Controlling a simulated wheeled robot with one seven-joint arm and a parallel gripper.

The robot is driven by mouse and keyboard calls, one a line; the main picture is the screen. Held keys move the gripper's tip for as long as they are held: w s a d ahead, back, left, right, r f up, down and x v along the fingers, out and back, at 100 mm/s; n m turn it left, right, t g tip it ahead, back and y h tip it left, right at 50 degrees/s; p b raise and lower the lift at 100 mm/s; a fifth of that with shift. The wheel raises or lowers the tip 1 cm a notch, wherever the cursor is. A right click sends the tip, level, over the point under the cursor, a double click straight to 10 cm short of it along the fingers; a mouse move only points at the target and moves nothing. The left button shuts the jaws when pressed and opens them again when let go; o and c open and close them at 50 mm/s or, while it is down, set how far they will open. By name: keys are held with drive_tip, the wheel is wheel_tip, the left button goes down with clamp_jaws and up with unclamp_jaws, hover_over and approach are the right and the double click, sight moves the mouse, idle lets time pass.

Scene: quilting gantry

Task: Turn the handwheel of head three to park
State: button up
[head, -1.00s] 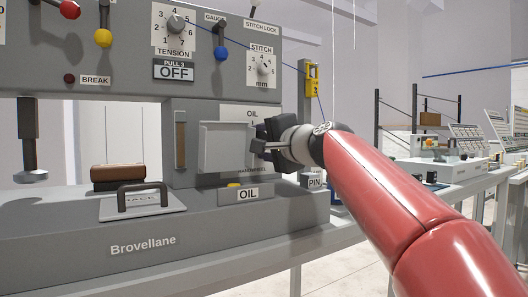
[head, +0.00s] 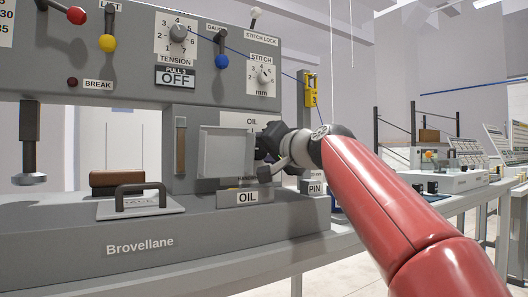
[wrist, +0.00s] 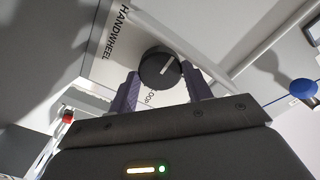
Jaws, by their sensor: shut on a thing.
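The handwheel (wrist: 156,72) is a round black knob with a white pointer line, on the light panel lettered HANDWHEEL. In the wrist view its pointer slants toward the upper right, and a second word, seemingly LOOP, is partly hidden below it. My gripper (wrist: 159,82) has its two fingers on either side of the knob and is shut on it. In the head view my gripper (head: 270,153) is at the right end of the grey machine (head: 150,240), tilted, and the knob is hidden behind it. I cannot read a park mark.
A clear-looking guard plate (head: 227,152) stands just left of my gripper. An OIL label (head: 247,197) and a PIN box (head: 313,188) lie below. A yellow tag (head: 311,92) hangs on a post above. Other machines (head: 440,180) stand on the right. A blue ball lever (wrist: 303,88) shows at right.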

drive_tip(key=shift+f, duration=0.1)
drive_tip(key=o, duration=0.7)
drive_tip(key=b+v, duration=0.2)
drive_tip(key=v, duration=0.5)
drive_tip(key=shift+s+d, duration=0.25)
drive_tip(key=shift+s, duration=0.1)
